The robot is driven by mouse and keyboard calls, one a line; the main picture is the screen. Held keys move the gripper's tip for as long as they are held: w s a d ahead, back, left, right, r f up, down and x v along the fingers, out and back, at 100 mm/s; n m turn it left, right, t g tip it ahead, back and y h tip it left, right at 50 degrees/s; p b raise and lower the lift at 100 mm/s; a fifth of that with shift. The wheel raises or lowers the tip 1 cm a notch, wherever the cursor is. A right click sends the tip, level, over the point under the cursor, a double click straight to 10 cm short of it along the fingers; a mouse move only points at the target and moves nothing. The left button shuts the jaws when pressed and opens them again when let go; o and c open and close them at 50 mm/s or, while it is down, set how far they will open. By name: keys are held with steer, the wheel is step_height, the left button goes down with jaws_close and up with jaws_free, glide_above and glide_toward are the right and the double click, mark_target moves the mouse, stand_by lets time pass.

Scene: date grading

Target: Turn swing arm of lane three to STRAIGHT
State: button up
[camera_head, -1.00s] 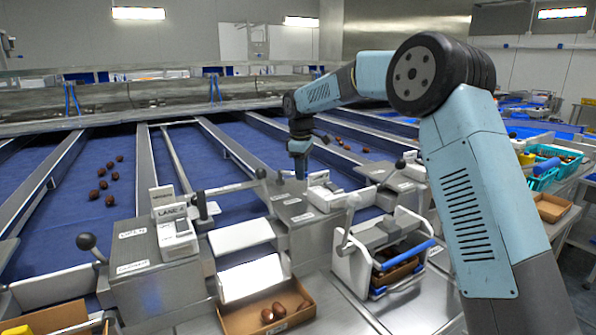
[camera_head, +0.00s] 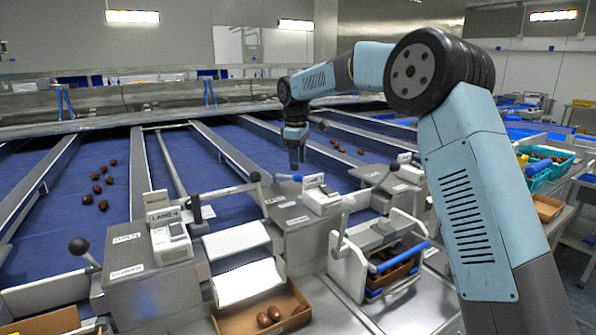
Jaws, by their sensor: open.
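My gripper (camera_head: 295,168) hangs down over the blue belts near the middle of the picture. It is open, with nothing seen between its small fingers. Just below it is the blue end (camera_head: 297,178) of a light lever. I cannot tell whether they touch. A control box (camera_head: 290,222) with a white label stand (camera_head: 316,190) sits below and right of the gripper; its label is too small to read. A black knob (camera_head: 255,177) stands at its left side. The box to the left has a stand (camera_head: 168,230) reading LANE 4. Which lever is lane three's swing arm is unclear.
Dates lie on the left belt (camera_head: 60,215) and right of the gripper. A cardboard tray (camera_head: 232,325) with dates and a white frame (camera_head: 345,265) with a blue bar stand in front. Another black knob (camera_head: 78,246) is at left.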

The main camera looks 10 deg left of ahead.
step_height(320, 180, up, 9)
steer(key=shift+s, duration=0.35)
steer(key=shift+f, duration=0.1)
steer(key=s+d+r+m+t, duration=0.1)
steer(key=s+d+r+m, duration=0.25)
steer(key=s+d, duration=0.7)
steer(key=s+d+r+m+t, duration=0.1)
steer(key=s+d+r+m, duration=0.25)
steer(key=s+d, duration=0.7)
steer(key=s+d+f+m+t, duration=0.1)
steer(key=s+d+f+m, duration=0.2)
steer(key=s, duration=0.4)
steer(key=s+d+f+m, duration=0.3)
steer(key=s+d+f, duration=0.2)
steer(key=s+d, duration=0.2)
steer(key=s+d+f+m+t, duration=0.1)
steer(key=s+d+f+m, duration=0.2)
steer(key=s, duration=0.4)
steer(key=shift+d+f+t, duration=0.3)
steer(key=shift+d+f, duration=0.5)
steer(key=shift+d, duration=0.2)
